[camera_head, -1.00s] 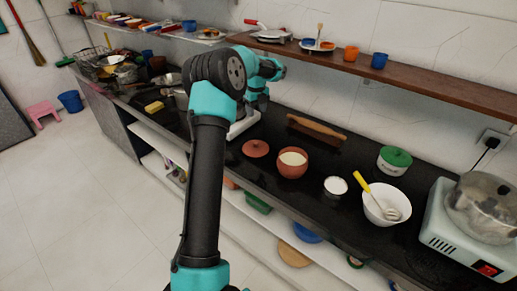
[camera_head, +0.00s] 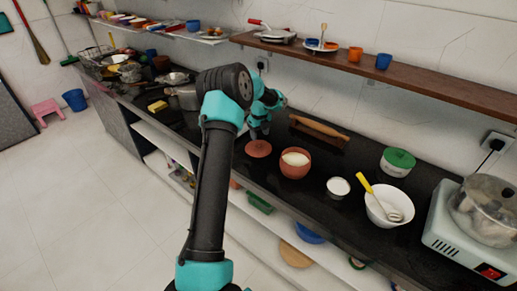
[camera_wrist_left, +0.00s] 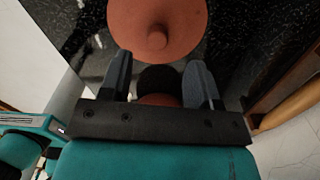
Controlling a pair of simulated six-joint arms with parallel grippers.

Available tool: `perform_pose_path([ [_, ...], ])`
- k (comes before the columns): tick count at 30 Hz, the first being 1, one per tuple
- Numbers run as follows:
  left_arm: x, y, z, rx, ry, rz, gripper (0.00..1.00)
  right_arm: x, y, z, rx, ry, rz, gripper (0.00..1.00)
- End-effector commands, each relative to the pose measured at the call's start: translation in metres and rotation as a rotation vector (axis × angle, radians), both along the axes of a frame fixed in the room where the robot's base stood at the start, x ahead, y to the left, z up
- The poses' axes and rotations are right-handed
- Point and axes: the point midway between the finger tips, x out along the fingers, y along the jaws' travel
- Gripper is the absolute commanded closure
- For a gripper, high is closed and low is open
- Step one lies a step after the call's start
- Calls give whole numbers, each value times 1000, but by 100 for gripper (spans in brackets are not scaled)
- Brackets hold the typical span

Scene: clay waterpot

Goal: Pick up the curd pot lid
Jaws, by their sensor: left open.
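The curd pot lid (camera_head: 258,148) is a flat terracotta disc with a small round knob. It lies on the black counter, left of the terracotta curd pot (camera_head: 295,164), which is uncovered and holds white curd. My left gripper (camera_head: 257,134) is low over the counter at the lid's far side. In the left wrist view the lid (camera_wrist_left: 175,22) is just beyond the fingertips. My left gripper (camera_wrist_left: 158,60) is open there, its fingers lined up on either side of the knob and not closed on it. A dark round shape between the fingers is unclear.
A rolling pin (camera_head: 320,127) lies behind the pot. A small cup of white contents (camera_head: 338,187), a white bowl with a yellow-handled whisk (camera_head: 388,212) and a green-lidded container (camera_head: 397,162) stand to the right. A wooden shelf (camera_head: 430,77) runs above the counter.

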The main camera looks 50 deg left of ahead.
Motion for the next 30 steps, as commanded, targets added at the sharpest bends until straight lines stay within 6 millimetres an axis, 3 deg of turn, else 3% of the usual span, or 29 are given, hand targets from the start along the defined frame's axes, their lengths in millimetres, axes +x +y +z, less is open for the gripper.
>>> perform_pose_path([
  [11, 0, 0, -3, 0, 0, 0, 43, 0, 0, 0, 0, 0, 0, 54],
  [22, -4, 2, -46, 0, 0, 0, 43, 0, 0, 0, 0, 0, 0, 54],
  [30, -4, 2, -52, 1, -1, 0, 43, 0, 0, 0, 0, 0, 0, 54],
])
